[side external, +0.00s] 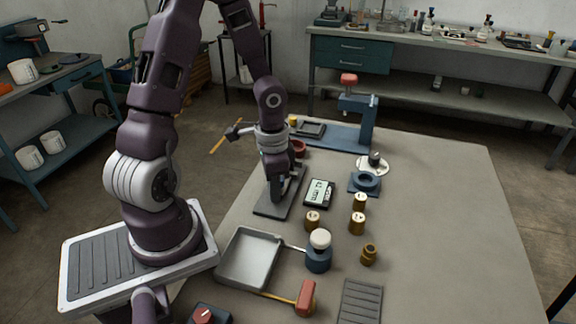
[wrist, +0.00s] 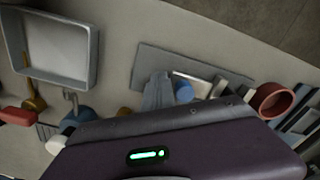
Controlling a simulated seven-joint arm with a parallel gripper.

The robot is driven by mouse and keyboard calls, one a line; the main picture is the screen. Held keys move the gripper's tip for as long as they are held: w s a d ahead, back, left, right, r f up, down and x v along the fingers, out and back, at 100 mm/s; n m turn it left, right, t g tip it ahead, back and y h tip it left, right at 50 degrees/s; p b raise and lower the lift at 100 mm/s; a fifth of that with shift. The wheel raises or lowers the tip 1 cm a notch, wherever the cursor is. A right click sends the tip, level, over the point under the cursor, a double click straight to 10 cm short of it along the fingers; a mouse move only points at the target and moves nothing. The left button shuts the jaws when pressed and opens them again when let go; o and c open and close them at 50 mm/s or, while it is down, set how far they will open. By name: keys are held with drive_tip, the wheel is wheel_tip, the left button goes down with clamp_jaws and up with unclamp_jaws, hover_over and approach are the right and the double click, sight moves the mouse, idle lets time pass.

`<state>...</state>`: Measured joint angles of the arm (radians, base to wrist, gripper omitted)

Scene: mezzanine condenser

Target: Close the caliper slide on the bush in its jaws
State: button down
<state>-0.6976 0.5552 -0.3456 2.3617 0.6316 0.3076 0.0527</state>
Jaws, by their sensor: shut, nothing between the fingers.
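The caliper's dark grey base plate (side external: 265,209) lies on the table below my gripper (side external: 277,197). In the wrist view the plate (wrist: 205,62) also shows, with pale metal bars of the caliper (wrist: 200,80) and a blue round part (wrist: 183,92) on it. My gripper is shut and empty, pointing down low over the plate; I cannot tell whether it touches the slide. A grey finger shape (wrist: 157,92) stands left of the blue part. The bush in the jaws is not clearly visible. A readout box (side external: 320,193) beside the plate seems to show 42 mm.
A red bowl (side external: 298,148) and a blue press (side external: 358,125) stand behind. The table's right side is clear.

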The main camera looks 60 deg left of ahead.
drive_tip(key=shift+w+a, duration=0.45)
drive_tip(key=shift+w, duration=0.05)
idle(0.8)
drive_tip(key=shift+s+d, duration=0.1)
drive_tip(key=shift+s+d, duration=0.35)
wheel_tip(320, 180, up, 7)
idle(0.5)
drive_tip(key=s+d+r+n+t, duration=0.1)
drive_tip(key=s+d+r+t, duration=0.1)
drive_tip(key=s+d+r, duration=0.3)
drive_tip(key=s+d+r+n+t, duration=0.2)
drive_tip(key=s+d+r, duration=0.3)
drive_tip(key=r, duration=0.6)
drive_tip(key=shift+d+t, duration=0.8)
drive_tip(key=shift+d, duration=0.15)
